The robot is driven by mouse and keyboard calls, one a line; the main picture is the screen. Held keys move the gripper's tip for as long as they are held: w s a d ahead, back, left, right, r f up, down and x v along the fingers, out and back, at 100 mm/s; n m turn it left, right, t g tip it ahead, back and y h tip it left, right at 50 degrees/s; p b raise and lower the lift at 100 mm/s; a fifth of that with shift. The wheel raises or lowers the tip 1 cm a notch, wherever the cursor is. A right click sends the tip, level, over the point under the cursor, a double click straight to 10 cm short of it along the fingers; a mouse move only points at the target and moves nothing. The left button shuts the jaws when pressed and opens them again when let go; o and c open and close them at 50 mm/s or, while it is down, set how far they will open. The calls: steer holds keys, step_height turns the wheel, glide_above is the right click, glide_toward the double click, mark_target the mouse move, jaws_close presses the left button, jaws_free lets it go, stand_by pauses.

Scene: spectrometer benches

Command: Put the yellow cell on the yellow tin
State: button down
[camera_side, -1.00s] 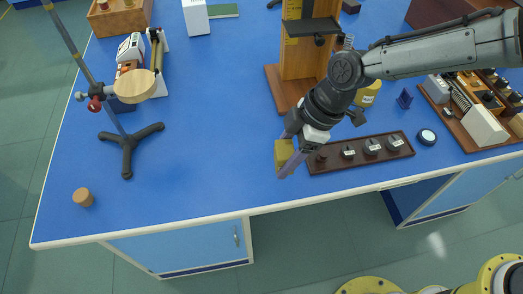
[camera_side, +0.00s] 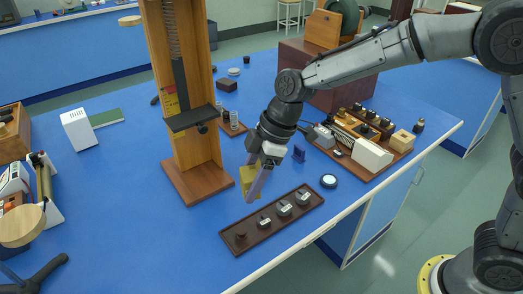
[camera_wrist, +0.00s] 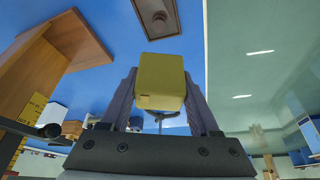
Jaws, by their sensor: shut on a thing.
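My gripper (camera_side: 255,186) points downward with its fingers shut on the yellow cell (camera_side: 246,179), and appears to hold it above the blue bench. In the side view the cell shows partly behind a finger. In the wrist view the cell (camera_wrist: 161,82) is a yellow block sitting between the two fingers of my gripper (camera_wrist: 160,100). I cannot make out the yellow tin in either current view. My arm and gripper cover part of the bench where it may stand.
A dark wooden tray (camera_side: 250,237) with several weights lies in front of my gripper. A tall wooden stand (camera_side: 203,183) rises to the left.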

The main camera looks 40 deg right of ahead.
steer(key=w+d+r+m+t, duration=0.1)
steer(key=w+d+r+m, duration=0.15)
steer(key=d, duration=0.65)
steer(key=w+d+r+m+t, duration=0.15)
steer(key=w+d, duration=0.25)
steer(key=d, duration=0.6)
steer(key=shift+m+g+h, duration=0.3)
steer(key=shift+g+h, duration=0.1)
steer(key=shift+g, duration=0.05)
steer(key=w+f, duration=0.3)
steer(key=w, duration=0.1)
steer(key=w+f, duration=0.3)
steer(key=w, duration=0.1)
steer(key=w+a+f, duration=0.1)
steer(key=w+f, duration=0.2)
steer(key=w, duration=0.1)
steer(key=shift+w, duration=0.3)
steer(key=shift+w+a+f, duration=0.1)
steer(key=shift+w+f, duration=0.4)
steer(key=shift+f, duration=1.6)
steer(key=shift+f, duration=0.15)
steer(key=shift+c, duration=0.6)
jaws_free()
